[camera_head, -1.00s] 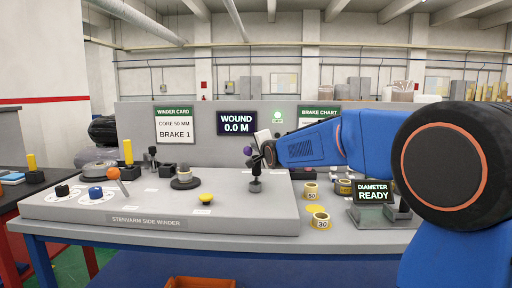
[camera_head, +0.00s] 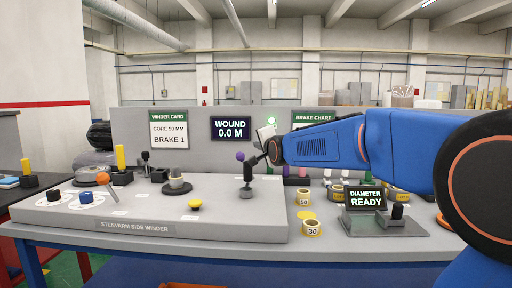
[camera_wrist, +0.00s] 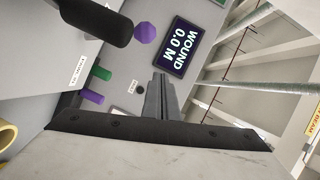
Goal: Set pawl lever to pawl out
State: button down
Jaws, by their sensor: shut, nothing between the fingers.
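A lever with a purple ball knob (camera_head: 240,157) stands on a dark base (camera_head: 246,190) at the right part of the grey winder top. The purple knob also shows in the wrist view (camera_wrist: 145,33), beside a large dark cylinder. Its label is too small to read, so I cannot confirm it is the pawl lever. A second lever with an orange knob (camera_head: 102,178) leans at the left of the panel. My gripper (camera_head: 258,158) is just right of the purple knob. In the wrist view its fingers (camera_wrist: 160,84) are together and empty; contact with the lever is unclear.
A yellow button (camera_head: 194,206) and a dark-based spindle (camera_head: 176,184) stand left of the purple-knobbed lever. Tape rolls (camera_head: 311,228) and the diameter gauge (camera_head: 366,199) are at the right. The WOUND display (camera_head: 231,128) reads 0.0 M on the back panel.

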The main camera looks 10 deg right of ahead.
jog(key=s, duration=0.2)
jog(key=s+r, duration=0.1)
jog(key=s, duration=0.2)
jog(key=shift+s+r, duration=0.15)
jog(key=shift+s, duration=0.05)
